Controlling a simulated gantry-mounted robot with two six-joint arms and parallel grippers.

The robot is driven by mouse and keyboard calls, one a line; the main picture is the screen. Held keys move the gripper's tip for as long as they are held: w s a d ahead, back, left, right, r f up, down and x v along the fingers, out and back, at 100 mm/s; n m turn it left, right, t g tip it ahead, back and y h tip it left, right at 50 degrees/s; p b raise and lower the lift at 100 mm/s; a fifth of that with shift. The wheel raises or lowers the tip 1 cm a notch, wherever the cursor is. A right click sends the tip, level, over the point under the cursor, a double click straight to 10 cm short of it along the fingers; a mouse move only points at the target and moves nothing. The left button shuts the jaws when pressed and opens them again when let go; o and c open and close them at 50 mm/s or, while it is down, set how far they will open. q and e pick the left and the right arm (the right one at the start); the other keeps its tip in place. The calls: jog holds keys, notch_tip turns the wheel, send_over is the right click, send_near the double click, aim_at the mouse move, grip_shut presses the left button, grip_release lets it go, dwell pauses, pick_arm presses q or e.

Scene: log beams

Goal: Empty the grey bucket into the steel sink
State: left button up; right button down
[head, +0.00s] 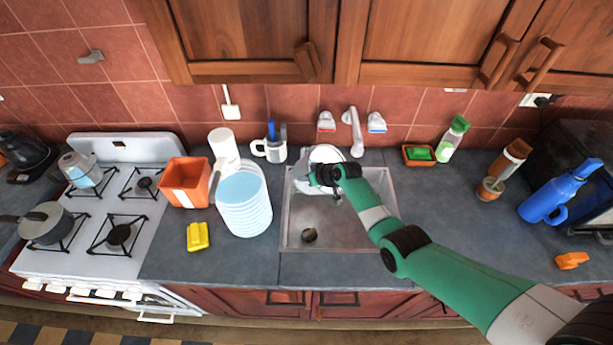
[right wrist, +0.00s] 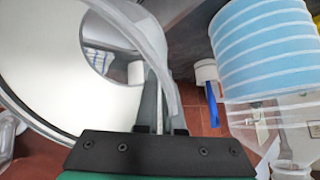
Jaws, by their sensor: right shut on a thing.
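The steel sink (head: 292,235) is set into the counter at the middle of the head view, with a dark drain near its front left. In the right wrist view the vessel's whitish wall and curved rim (right wrist: 166,62) fill the left side. My right gripper (right wrist: 160,108) is shut on this rim. The vessel looks tilted; I cannot tell its contents. My left gripper is out of view.
A blue-and-white ribbed container (head: 243,205) stands left of the sink, beside an orange pot (head: 186,182) and a yellow sponge (head: 197,237). The tap (head: 353,135) rises behind the sink. A soap dish (head: 418,155) and green-capped bottle (head: 452,138) stand at right.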

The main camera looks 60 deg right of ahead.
aim_at(304, 187)
jog(key=shift+w+f+g, duration=0.1)
jog(key=shift+f+g, duration=0.2)
jog(key=shift+g, duration=0.1)
jog(key=shift+w+f+g+b, duration=0.15)
jog(key=shift+g+b, duration=0.15)
jog(key=shift+g, duration=0.2)
jog(key=shift+f+g, duration=0.15)
jog(key=shift+g, duration=0.15)
jog(key=shift+f, duration=0.1)
jog(key=shift+s+a+f+n+g+b, duration=0.2)
jog(key=shift+n+g+b, duration=0.1)
jog(key=shift+g, duration=0.1)
jog(key=shift+s+a+f+b, duration=0.15)
jog(key=shift+f+b, duration=0.1)
jog(key=shift+b, duration=0.05)
jog(key=shift+f+g+b, duration=0.35)
jog(key=shift+g+b, duration=0.05)
jog(key=shift+b, duration=0.3)
jog(key=shift+s+a+n+g+y+b, duration=0.3)
jog(key=shift+n+b, duration=0.1)
jog(key=shift+b, duration=0.15)
